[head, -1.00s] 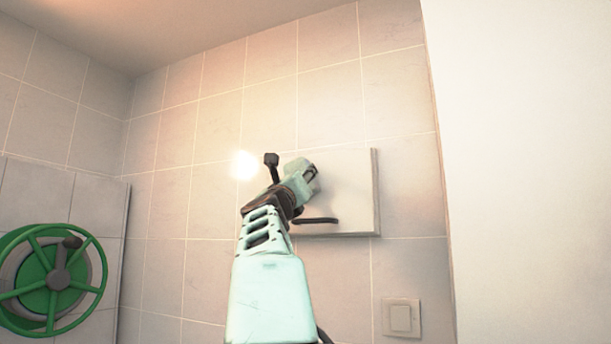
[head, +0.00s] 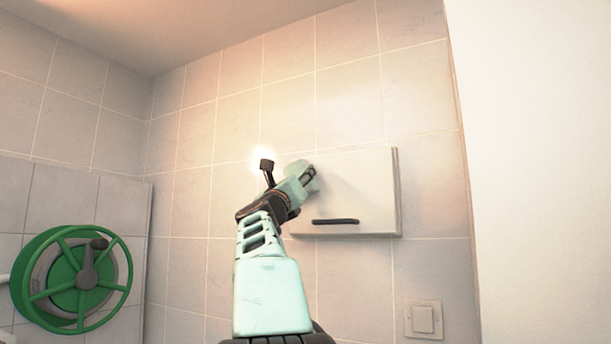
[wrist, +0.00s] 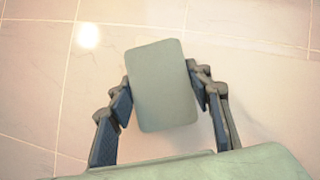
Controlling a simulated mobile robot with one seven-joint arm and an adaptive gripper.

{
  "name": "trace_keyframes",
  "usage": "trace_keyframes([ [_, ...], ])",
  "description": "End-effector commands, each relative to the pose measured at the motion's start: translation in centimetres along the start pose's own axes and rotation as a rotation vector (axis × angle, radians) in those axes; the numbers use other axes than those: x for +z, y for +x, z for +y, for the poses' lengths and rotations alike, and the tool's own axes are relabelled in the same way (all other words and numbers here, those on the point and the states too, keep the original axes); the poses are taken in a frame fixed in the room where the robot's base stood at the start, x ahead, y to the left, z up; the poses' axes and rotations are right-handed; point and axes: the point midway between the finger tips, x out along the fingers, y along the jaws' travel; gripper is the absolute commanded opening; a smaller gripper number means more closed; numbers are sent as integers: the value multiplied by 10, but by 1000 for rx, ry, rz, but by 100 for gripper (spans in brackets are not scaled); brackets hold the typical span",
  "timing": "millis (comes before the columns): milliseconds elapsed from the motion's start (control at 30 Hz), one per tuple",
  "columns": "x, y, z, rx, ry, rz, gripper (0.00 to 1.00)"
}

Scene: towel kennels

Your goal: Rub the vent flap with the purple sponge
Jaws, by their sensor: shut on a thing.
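The vent flap appears to be the pale rectangular panel (head: 365,190) with a dark handle (head: 335,221) at its lower edge, mounted on the tiled wall in the head view. My gripper (head: 309,177) is raised in front of the panel's upper left part. In the wrist view it is shut on a flat, rounded block (wrist: 162,85), held between both fingers. The block looks grey-green there, and no purple shows. I take it for the sponge. Whether the block touches the panel cannot be told.
A green hose reel (head: 75,280) with a crank is on the left wall. A light switch (head: 423,319) is below right of the panel. A white wall (head: 530,170) stands at the far right. Bare tiles surround the panel.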

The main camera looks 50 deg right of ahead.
Motion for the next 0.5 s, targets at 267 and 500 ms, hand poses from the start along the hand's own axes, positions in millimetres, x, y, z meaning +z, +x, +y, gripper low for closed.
trace_keyframes([
  [267, -1, 1, 8, 6, -1, 3, 26],
  [500, 4, -10, 8, 6, 2, 2, 26],
])
